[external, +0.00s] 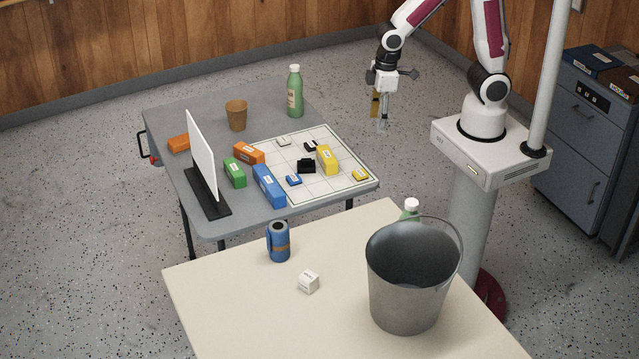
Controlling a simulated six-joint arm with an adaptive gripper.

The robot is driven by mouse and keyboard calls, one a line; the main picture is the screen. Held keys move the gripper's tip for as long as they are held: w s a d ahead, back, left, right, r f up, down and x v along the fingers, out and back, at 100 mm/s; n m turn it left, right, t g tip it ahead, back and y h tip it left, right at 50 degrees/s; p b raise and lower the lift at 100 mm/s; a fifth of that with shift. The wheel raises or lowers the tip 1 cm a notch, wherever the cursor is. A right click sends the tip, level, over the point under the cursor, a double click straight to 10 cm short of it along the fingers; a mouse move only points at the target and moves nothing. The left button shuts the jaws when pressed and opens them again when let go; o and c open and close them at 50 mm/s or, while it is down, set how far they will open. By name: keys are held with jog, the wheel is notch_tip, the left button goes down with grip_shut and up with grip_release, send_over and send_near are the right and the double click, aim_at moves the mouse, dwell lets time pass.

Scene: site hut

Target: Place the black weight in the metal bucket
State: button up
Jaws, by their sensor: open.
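A black block (306,166), which looks like the black weight, sits on the white gridded mat (345,188) on the grey table. A smaller dark block (310,146) lies just behind it. The metal bucket (408,298) stands upright on the cream table at the front right, its handle raised to the right. The part of its inside that shows looks empty; its floor is hidden. My gripper (383,125) is open and empty, pointing down in the air to the right of the grey table, apart from the weight and the bucket.
Blue (268,186), yellow (327,160), green (234,173) and orange blocks are around the weight. A white upright panel (202,155) stands at left. A brown cup (236,115) and green bottle (295,92) stand behind. A blue can (278,241) and white cube (308,281) are left of the bucket.

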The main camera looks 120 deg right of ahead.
aim_at(307, 159)
jog(key=shift+m+t+h, duration=0.3)
jog(key=shift+m+t, duration=0.3)
jog(key=w+d+f, duration=0.2)
jog(key=w+f, duration=0.1)
jog(key=f, duration=0.1)
jog(key=w+d+f, duration=0.3)
jog(key=w+f, duration=0.1)
jog(key=w+d+f, duration=0.3)
jog(key=f, duration=0.1)
jog(key=shift+w+d+f, duration=0.2)
jog(key=shift+w+f, duration=0.05)
jog(key=w, duration=0.1)
jog(key=w+d+r+t, duration=0.1)
jog(key=w, duration=0.1)
jog(key=w+d+t+h, duration=0.1)
jog(key=w, duration=0.1)
jog(key=shift+d+r, duration=0.1)
jog(key=shift+r, duration=0.25)
jog(key=shift+x, duration=1.3)
jog(key=shift+x, duration=2.6)
